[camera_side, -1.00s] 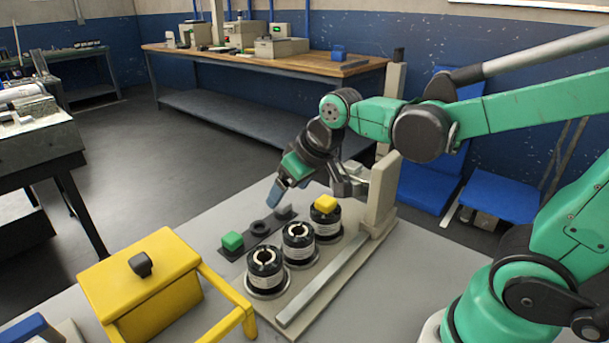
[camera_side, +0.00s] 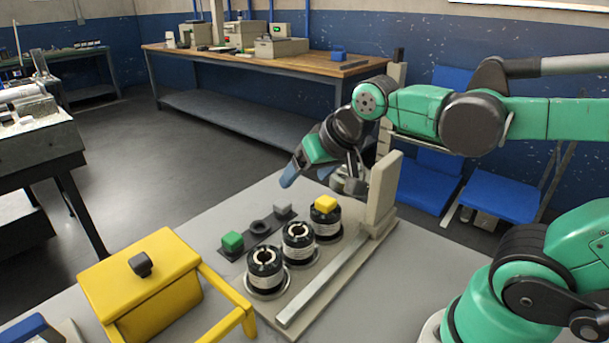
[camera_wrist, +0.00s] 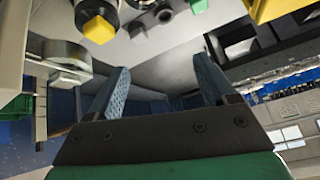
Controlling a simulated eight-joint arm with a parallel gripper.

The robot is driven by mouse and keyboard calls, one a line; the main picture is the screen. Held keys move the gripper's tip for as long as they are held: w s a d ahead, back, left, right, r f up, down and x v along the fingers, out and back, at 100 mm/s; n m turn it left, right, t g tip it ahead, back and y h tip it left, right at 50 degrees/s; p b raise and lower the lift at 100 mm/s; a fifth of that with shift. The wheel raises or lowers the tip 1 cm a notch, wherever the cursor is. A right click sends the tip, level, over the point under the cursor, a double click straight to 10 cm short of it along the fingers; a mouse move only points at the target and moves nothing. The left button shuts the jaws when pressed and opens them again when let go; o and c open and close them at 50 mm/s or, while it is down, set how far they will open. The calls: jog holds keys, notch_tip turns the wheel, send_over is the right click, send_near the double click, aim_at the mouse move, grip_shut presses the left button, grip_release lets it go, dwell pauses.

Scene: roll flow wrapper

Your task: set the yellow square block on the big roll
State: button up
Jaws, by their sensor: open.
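The yellow square block (camera_side: 325,203) sits on top of the far-right black roll (camera_side: 327,225), the one nearest the beige post. The block also shows at the top of the wrist view (camera_wrist: 99,29). Two more black rolls with open tops, the middle roll (camera_side: 298,243) and the front roll (camera_side: 266,270), stand in line with it. From these views I cannot tell which roll is the big one. My gripper (camera_wrist: 165,90) is open and empty, with its two blue fingers apart. In the side view it hangs above and behind the block, clear of it.
A dark strip beside the rolls holds a green block (camera_side: 232,241), a dark ring (camera_side: 261,227) and a grey block (camera_side: 282,210). A beige post (camera_side: 383,195) rises right of the rolls. A yellow box with a handle (camera_side: 145,280) stands at front left.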

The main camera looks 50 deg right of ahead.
aim_at(390, 158)
jog(key=s+d+m+g, duration=0.1)
jog(key=d+m+g, duration=0.1)
jog(key=d+m, duration=0.2)
jog(key=s+d+m+g, duration=0.2)
jog(key=d+m, duration=0.3)
jog(key=d, duration=0.2)
jog(key=s+d+r+m+g, duration=0.1)
jog(key=d+m+g, duration=0.2)
jog(key=d+m, duration=0.1)
jog(key=shift+s+d+r+m, duration=0.1)
jog(key=shift+s+d+m, duration=0.25)
jog(key=shift+d, duration=0.3)
jog(key=shift+s+d+f+m+y, duration=0.2)
jog(key=shift+s+d+m+y, duration=0.15)
jog(key=shift+s+y, duration=0.05)
jog(key=f, duration=0.5)
jog(key=shift+a+f, duration=0.15)
jog(key=shift+a, duration=0.05)
jog(key=a, duration=2.4)
notch_tip(390, 158, up, 5)
jog(key=w+d+f+n+t, duration=0.2)
jog(key=d+n+t, duration=0.3)
jog(key=n, duration=1.3)
jog(key=shift+w+d+f+t, duration=0.15)
jog(key=shift+d+f+t, duration=0.15)
jog(key=shift+f+t, duration=0.45)
